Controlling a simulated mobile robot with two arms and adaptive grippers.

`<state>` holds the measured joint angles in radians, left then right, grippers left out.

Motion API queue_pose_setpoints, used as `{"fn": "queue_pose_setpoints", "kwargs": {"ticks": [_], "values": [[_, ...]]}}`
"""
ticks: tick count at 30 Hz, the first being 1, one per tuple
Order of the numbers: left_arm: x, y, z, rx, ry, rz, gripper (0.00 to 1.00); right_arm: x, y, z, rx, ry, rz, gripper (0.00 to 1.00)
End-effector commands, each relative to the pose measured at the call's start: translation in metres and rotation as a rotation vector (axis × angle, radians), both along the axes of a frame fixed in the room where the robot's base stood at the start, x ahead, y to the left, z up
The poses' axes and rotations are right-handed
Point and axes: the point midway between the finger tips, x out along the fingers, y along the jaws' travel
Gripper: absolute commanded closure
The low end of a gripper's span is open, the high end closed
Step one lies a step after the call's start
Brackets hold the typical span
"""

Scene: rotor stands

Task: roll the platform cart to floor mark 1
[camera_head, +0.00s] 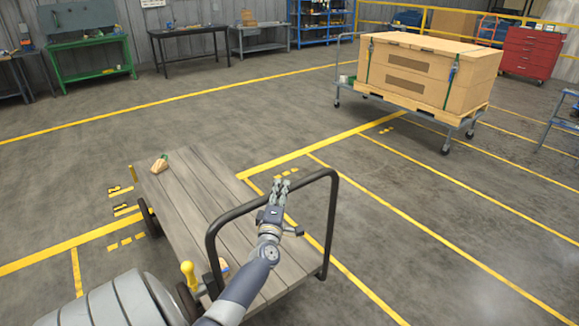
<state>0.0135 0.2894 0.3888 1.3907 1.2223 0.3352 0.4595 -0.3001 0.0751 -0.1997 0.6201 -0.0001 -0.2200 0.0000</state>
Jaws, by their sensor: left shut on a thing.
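The platform cart (190,205) has a grey plank deck, dark wheels and a black tubular handle (333,215) at its near end. My left gripper (281,187) is at the top bar of this handle and is shut on it. The gripper hides part of the bar. A lever with a yellow knob (187,268) stands at the cart's near left corner. Short yellow floor marks (125,209) lie just left of the deck; I cannot tell which is mark 1. My right gripper is not in view.
A small wooden piece (159,164) lies on the deck's far left corner. A trolley with a large wooden crate (420,72) stands at the back right. Workbenches (90,45) line the far wall. Yellow lines cross the floor, which is clear between cart and crate.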

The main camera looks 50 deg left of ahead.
Motion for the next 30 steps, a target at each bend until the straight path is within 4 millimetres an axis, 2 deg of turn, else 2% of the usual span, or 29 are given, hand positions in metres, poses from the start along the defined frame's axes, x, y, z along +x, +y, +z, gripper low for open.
{"fn": "queue_pose_setpoints", "kwargs": {"ticks": [6, 17, 18, 20, 21, 30], "values": [[0.0009, 0.0117, 0.0002, 0.000, -0.002, 0.001, 1.00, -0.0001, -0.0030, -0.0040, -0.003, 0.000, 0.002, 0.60], [0.0011, 0.0118, -0.0010, -0.002, 0.001, -0.001, 1.00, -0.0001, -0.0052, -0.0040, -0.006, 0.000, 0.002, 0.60], [0.0012, 0.0116, -0.0012, -0.002, 0.001, -0.001, 0.72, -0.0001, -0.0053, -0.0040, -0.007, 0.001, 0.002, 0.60], [0.0012, 0.0115, -0.0014, -0.002, 0.001, -0.002, 0.58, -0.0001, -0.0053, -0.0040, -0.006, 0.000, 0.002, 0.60], [0.0012, 0.0114, -0.0013, -0.001, 0.002, -0.002, 0.55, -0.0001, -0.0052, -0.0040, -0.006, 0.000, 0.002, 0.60], [0.0005, 0.0119, -0.0009, -0.001, 0.001, 0.000, 0.55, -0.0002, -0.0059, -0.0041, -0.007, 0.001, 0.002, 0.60]]}}
